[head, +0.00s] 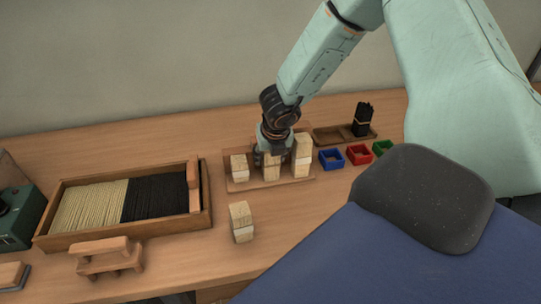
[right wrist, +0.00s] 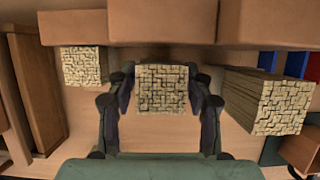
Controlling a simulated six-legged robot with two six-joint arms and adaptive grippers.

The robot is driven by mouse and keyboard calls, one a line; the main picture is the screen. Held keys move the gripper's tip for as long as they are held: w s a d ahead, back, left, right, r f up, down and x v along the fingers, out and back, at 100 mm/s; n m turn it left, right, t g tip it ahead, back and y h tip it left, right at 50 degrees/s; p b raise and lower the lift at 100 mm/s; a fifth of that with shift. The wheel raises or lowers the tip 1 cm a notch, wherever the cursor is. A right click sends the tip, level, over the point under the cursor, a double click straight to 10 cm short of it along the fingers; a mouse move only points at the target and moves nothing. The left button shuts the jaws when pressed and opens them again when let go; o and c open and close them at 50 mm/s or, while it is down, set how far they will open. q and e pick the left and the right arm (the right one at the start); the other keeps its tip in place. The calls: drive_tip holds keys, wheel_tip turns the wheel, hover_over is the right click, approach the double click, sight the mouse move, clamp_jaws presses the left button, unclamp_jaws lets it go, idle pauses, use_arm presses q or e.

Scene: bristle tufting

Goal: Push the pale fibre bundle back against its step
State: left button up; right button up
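Three pale fibre bundles stand on a stepped wooden board (head: 230,186): left (head: 239,168), middle (head: 271,171) and right (head: 302,157), the right one tallest. My right gripper (head: 268,156) is low over the middle bundle, coming down from above. In the right wrist view its fingers lie on both sides of the middle bundle (right wrist: 161,90), close against it, and look shut on it. The wooden step (right wrist: 140,56) is just behind that bundle; whether they touch is hard to tell. The left bundle (right wrist: 84,66) and right bundle (right wrist: 265,102) stand apart from the fingers. My left gripper is not in view.
Another pale bundle (head: 241,222) stands alone on the table in front. A wooden tray (head: 45,237) of pale and black fibres is at left, a wooden stand (head: 106,256) before it. Blue (head: 331,158), red (head: 358,154) and green (head: 382,149) bins are right of the board.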

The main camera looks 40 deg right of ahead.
drive_tip(key=c, duration=0.8)
drive_tip(key=shift+d, duration=0.1)
drive_tip(key=shift+w+d, duration=0.15)
drive_tip(key=shift+w, duration=0.05)
drive_tip(key=shift+w+d+r+p, duration=0.15)
drive_tip(key=shift+w+p, duration=0.15)
drive_tip(key=shift+w, duration=0.25)
drive_tip(key=o, duration=1.3)
drive_tip(key=shift+w+d, duration=0.1)
drive_tip(key=shift+c, duration=0.2)
